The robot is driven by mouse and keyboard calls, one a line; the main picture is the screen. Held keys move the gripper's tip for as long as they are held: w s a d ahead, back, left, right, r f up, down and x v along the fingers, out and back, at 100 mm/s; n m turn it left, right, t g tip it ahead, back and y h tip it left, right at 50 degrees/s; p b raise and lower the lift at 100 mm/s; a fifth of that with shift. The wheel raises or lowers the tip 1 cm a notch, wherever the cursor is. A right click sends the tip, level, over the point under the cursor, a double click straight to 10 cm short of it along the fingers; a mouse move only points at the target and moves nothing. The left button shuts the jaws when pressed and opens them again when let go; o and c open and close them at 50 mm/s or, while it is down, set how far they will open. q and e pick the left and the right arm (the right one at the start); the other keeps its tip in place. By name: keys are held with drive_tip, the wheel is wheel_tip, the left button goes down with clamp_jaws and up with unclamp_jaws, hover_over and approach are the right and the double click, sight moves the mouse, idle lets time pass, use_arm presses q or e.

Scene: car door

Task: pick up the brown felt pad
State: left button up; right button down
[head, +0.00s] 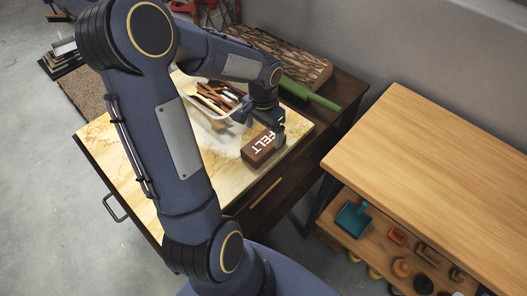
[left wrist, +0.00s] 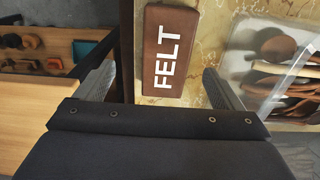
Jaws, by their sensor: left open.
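The brown felt pad (head: 258,149) is a small brown block with white letters reading FELT. It lies on the marbled top of the dark wooden cabinet (head: 297,132), near its front right edge. In the left wrist view the pad (left wrist: 168,52) shows upper centre, with its lettering running up along it. Whether a finger touches the pad cannot be told. My right gripper is not in view.
A green tool (head: 308,94) and a carved wooden board (head: 285,62) lie farther back. A wooden workbench (head: 440,150) stands to the right.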

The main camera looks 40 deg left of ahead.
sight(263, 143)
use_arm(q)
drive_tip(key=f, duration=0.5)
drive_tip(key=a+f, duration=0.1)
drive_tip(key=f, duration=0.2)
drive_tip(key=shift+w+f, duration=0.15)
drive_tip(key=shift+w, duration=0.2)
drive_tip(key=c, duration=1.1)
